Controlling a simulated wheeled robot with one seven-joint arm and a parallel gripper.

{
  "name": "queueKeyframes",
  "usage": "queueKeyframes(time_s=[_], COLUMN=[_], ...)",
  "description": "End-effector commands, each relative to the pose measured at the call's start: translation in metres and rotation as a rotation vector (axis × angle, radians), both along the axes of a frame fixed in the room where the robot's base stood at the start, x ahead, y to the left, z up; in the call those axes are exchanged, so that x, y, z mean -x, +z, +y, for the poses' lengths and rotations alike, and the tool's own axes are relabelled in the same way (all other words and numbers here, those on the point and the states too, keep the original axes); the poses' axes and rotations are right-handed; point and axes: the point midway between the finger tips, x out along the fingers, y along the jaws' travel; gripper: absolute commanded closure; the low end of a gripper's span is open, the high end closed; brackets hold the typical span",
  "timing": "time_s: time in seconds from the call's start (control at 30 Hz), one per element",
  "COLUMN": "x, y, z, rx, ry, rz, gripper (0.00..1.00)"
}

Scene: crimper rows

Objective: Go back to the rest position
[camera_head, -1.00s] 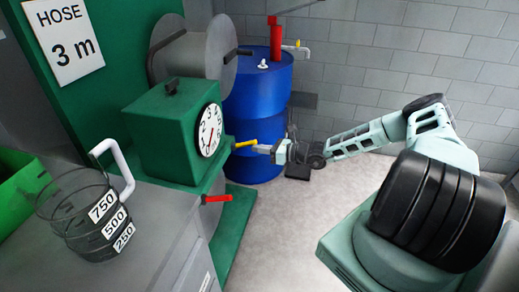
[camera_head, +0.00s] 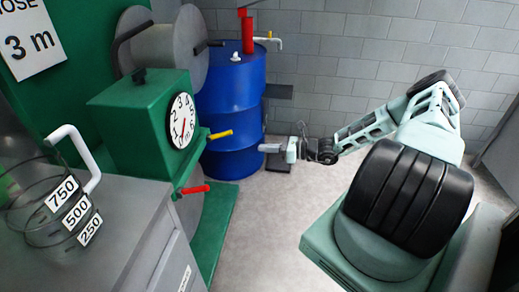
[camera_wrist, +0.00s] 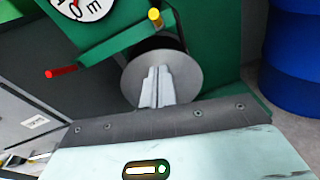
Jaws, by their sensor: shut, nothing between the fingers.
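My gripper (camera_head: 266,148) is at the end of my outstretched arm, to the right of the green machine in the head view. Its fingers (camera_wrist: 156,86) are together and empty in the wrist view. The green machine (camera_head: 137,120) carries a round numbered dial (camera_head: 183,121), a yellow-tipped lever (camera_head: 220,135) and a red-handled lever (camera_head: 193,189). The gripper is apart from both levers.
A blue drum (camera_head: 232,95) with a red pump stands behind the machine by the block wall. A wire-like jug (camera_head: 45,215) marked 750, 500, 250 stands on the grey cabinet (camera_head: 130,230). The floor (camera_head: 270,220) is clear.

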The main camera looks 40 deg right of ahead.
Motion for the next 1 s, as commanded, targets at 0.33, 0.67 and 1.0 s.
queueKeyframes(time_s=[0.33, 0.67, 1.0], x=[0.000, -0.002, 0.016], y=[0.000, 0.006, 0.066], z=[0.000, 0.014, 0.173], rx=[0.001, 0.037, 0.481], ry=[0.000, 0.056, 0.746], rz=[0.001, -0.004, -0.129], gripper=[1.00, 1.00, 1.00])
